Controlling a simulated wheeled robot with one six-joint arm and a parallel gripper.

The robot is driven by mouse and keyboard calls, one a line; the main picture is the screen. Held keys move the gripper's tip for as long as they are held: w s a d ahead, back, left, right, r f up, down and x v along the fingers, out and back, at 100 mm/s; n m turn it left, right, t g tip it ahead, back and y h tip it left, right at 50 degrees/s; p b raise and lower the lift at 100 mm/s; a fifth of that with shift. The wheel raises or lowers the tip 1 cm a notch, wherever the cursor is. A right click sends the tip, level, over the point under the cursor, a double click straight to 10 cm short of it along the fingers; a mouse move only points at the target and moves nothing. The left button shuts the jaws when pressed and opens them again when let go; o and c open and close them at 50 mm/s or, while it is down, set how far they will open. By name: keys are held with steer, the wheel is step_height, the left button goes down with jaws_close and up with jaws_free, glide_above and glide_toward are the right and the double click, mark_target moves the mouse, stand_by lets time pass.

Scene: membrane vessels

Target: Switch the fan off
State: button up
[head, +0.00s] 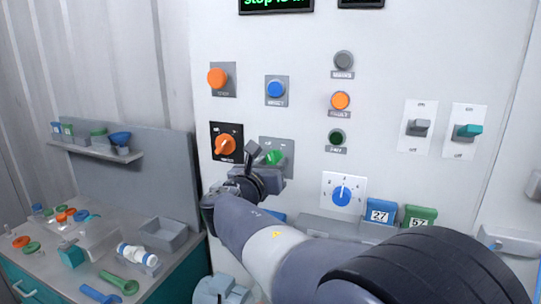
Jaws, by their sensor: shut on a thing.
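A green rotary knob (274,157) sits on a grey plate on the white panel, left of centre. A dark green round lamp (336,137) with a label that seems to read FAN sits to the right and looks unlit.
An orange knob (226,145) on a black plate is close at the left. A blue button (275,89), an orange button (217,78), a blue dial (342,195) and two lever switches (417,128) (467,131) surround it. A cluttered bench (172,262) stands at left.

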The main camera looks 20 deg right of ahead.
steer(key=shift+r+n+p, duration=0.1)
steer(key=shift+n+p, duration=0.3)
steer(key=shift+n, duration=0.2)
steer(key=o, duration=1)
steer(key=shift+c, duration=0.2)
steer(key=b+v, duration=0.2)
steer(key=v, duration=0.8)
steer(key=shift+s+a, duration=0.25)
steer(key=shift+a, duration=0.05)
steer(key=shift+w+d, duration=0.1)
